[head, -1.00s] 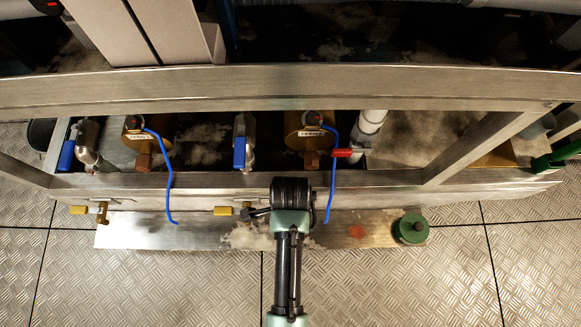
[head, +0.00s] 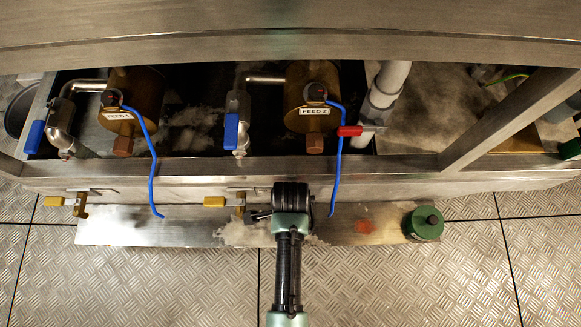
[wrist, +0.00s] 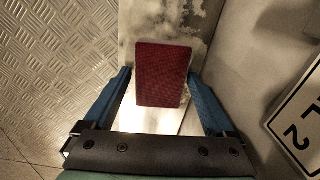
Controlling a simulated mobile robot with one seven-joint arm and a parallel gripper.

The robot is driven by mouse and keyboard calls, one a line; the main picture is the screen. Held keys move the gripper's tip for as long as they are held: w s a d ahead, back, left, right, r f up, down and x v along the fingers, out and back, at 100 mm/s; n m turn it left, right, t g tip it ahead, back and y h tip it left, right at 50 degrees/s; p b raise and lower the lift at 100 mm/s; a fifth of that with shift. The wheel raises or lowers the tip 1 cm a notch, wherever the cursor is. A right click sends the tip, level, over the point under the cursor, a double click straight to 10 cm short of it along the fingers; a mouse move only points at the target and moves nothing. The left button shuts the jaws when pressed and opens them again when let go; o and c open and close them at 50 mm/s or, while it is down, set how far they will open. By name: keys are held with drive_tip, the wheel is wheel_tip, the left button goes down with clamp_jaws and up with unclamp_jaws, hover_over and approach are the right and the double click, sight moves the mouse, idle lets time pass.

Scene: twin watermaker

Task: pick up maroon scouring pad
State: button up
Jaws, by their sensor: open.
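The maroon scouring pad (wrist: 162,73) shows in the wrist view as an upright dark red rectangle. It lies between the two blue fingers of my gripper (wrist: 159,76), with a gap on each side. The fingers are open and hold nothing; whether the pad is at fingertip depth is hard to tell. In the head view I cannot see the pad. My arm's dark end covers the middle of the metal ledge there and hides the fingers.
The metal ledge (head: 130,226) runs along the frame's foot. A green canister (head: 424,224) stands at its right end, near a reddish patch (head: 365,227). Blue hoses (head: 153,165) hang down, and yellow-handled valves (head: 215,201) jut out. A labelled plate (wrist: 300,115) is close on the wrist view's right.

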drive_tip(key=shift+r, duration=0.1)
drive_tip(key=c, duration=1.1)
wheel_tip(320, 180, up, 18)
drive_tip(key=p, duration=1.2)
drive_tip(key=o, duration=0.6)
drive_tip(key=c, duration=0.4)
drive_tip(key=shift+d, duration=0.1)
drive_tip(key=shift+c, duration=0.4)
